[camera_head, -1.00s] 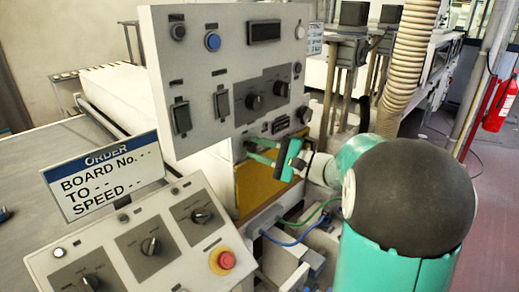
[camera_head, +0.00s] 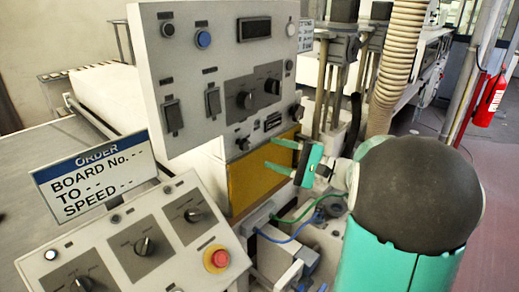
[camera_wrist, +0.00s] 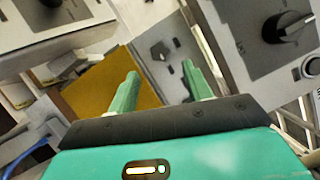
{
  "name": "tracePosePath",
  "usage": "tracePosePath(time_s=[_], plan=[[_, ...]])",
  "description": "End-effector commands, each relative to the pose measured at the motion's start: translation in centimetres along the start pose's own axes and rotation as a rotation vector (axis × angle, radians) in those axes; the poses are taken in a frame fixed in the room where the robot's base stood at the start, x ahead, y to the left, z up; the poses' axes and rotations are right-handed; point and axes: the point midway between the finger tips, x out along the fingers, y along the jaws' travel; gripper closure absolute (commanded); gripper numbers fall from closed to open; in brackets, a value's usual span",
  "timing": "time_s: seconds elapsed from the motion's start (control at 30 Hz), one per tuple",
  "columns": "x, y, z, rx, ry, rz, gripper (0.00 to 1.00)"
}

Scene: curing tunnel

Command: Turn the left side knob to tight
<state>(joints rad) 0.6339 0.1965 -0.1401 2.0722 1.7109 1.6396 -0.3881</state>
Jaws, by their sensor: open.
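A similar small knob (camera_head: 296,112) is at the panel's lower right edge. No marking for tight is readable. My gripper (camera_head: 269,153) is open and empty, its green fingers pointing left at the panel's lower edge, apart from the left knob. In the wrist view both fingers (camera_wrist: 161,70) are spread with nothing between them.
Two larger knobs (camera_head: 259,94) sit higher on the panel. Below stands a sloped console with dials and a red button (camera_head: 216,258). A yellow plate (camera_head: 255,180) lies behind my fingers. Blue and green cables (camera_head: 290,238) run below my gripper. An order sign (camera_head: 95,178) stands at left.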

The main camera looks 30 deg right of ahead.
Motion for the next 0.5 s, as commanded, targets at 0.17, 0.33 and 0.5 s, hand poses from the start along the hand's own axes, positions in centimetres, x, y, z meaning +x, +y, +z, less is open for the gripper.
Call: tracePosePath(time_s=[0.17,0.33,0.5], plan=[[-3.9,0.0,0.0,0.001,0.003,-0.001,0.5],[-6.0,0.0,0.0,0.001,0.001,0.0,0.5],[-6.5,0.0,0.0,0.001,-0.001,0.0,0.5]])
